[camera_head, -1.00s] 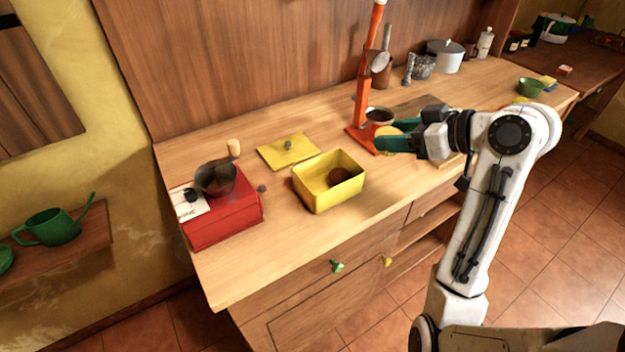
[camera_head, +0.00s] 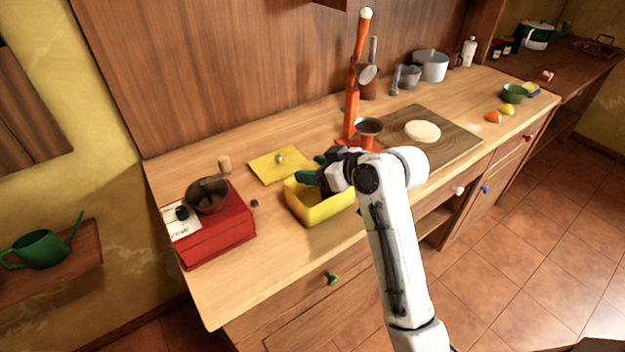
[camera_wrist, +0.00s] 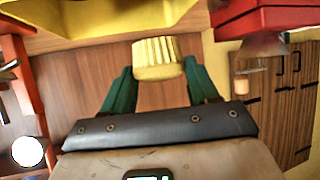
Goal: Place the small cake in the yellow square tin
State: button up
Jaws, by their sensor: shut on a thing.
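The yellow square tin (camera_head: 310,213) stands open on the counter, and its rim shows at the top of the wrist view (camera_wrist: 110,28). My gripper (camera_head: 308,174) is over the tin's back part in the head view. Its green fingers are shut on the small cake (camera_wrist: 157,58), a pale yellow piece with ridged sides, seen between the fingertips in the wrist view. The cake cannot be made out in the head view. My arm and gripper hide the right part of the tin and much of its inside.
A red grinder (camera_head: 215,235) stands to the left. An orange stand (camera_head: 352,112) with a dark cup (camera_head: 369,126) is behind right. A board (camera_head: 455,137) with pale round dough (camera_head: 422,131) lies further right.

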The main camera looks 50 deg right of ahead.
jog(key=shift+w+a+f+p, duration=0.1)
jog(key=shift+f+p, duration=0.05)
jog(key=shift+f, duration=0.8)
jog(key=shift+w+a+f+p, duration=0.1)
jog(key=shift+f+p, duration=0.05)
jog(key=shift+f, duration=0.8)
